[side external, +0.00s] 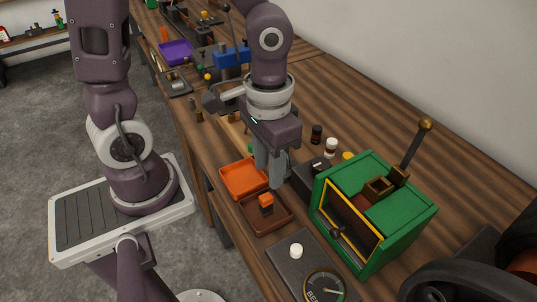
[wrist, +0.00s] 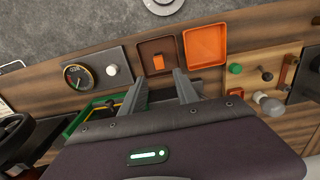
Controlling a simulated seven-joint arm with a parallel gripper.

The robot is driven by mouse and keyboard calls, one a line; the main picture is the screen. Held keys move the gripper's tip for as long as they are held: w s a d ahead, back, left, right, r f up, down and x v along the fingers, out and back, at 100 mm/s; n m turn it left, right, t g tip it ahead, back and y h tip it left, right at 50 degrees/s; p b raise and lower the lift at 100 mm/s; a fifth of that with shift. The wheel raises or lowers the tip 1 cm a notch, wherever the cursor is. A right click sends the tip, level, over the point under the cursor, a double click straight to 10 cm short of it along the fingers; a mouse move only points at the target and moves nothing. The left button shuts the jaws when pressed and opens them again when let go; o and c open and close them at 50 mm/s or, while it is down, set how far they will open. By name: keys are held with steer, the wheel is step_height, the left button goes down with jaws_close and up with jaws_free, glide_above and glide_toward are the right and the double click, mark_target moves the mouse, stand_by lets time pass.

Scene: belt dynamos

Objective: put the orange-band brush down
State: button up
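The orange-band brush (side external: 266,200) is a small block with an orange upper part and a darker lower part. It sits inside the brown tray (side external: 284,228), near the tray's middle. The wrist view also shows the brush (wrist: 159,63) in the brown tray (wrist: 146,46). My gripper (side external: 272,183) points down just above and behind the brush, apart from it. In the wrist view, my gripper's fingers (wrist: 161,74) are spread with nothing between them. The brush shows just beyond the fingertips.
An orange tray (side external: 240,178) adjoins the brown tray. A green housing (side external: 398,228) with an upright lever stands close on the right. A panel with a white knob (side external: 296,250) and a gauge (side external: 325,288) lies in front. Small bottles (side external: 330,147) stand behind the gripper.

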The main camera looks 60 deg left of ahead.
steer(key=s+a+r+t, duration=0.2)
steer(key=s+a+r, duration=0.1)
steer(key=r, duration=0.3)
steer(key=s+a+r+t, duration=0.3)
steer(key=r, duration=0.4)
steer(key=shift+s+t, duration=0.15)
steer(key=shift+t, duration=0.15)
stand_by(1.6)
